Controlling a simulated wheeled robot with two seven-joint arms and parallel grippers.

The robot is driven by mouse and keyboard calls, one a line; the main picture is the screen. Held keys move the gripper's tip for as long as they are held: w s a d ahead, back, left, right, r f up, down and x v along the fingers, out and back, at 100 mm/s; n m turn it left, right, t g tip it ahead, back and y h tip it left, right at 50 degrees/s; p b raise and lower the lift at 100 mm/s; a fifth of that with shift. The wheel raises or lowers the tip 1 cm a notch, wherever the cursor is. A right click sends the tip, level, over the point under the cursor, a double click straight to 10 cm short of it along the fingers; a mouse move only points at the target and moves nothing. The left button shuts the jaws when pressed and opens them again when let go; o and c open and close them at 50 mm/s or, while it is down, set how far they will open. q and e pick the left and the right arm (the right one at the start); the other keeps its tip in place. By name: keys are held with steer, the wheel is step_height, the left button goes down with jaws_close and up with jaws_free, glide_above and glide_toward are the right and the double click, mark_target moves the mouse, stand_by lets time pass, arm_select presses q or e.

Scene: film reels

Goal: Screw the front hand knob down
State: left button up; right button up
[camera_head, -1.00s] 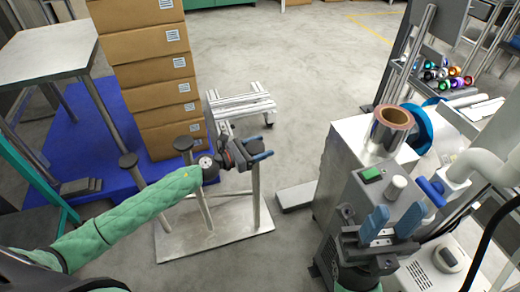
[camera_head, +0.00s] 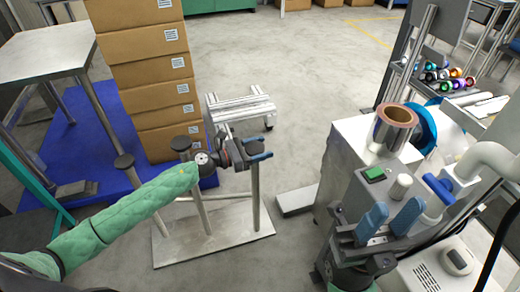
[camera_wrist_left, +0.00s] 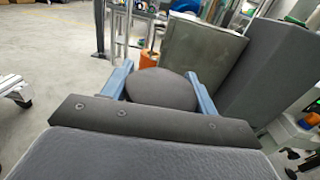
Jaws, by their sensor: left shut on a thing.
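A dark round hand knob (camera_wrist_left: 163,88) sits between the two blue fingers of my left gripper (camera_head: 253,158), which is shut on it. In the head view the knob is at the top of a metal post (camera_head: 256,199) on a pale base plate (camera_head: 185,247), mostly hidden by the gripper.
Stacked cardboard boxes (camera_head: 150,62) stand on a blue mat (camera_head: 75,125) behind the posts. A low metal cart (camera_head: 240,108) is beyond the gripper. A machine (camera_head: 345,160) with a copper-coloured reel (camera_head: 395,128) stands at the right.

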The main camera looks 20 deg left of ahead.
arm_select(q)
steer(key=shift+w+a+r, duration=0.1)
steer(key=shift+w+r, duration=0.05)
steer(key=shift+r, duration=0.15)
steer(key=o, duration=1)
steer(key=shift+f, duration=0.15)
steer(key=shift+v, duration=3.9)
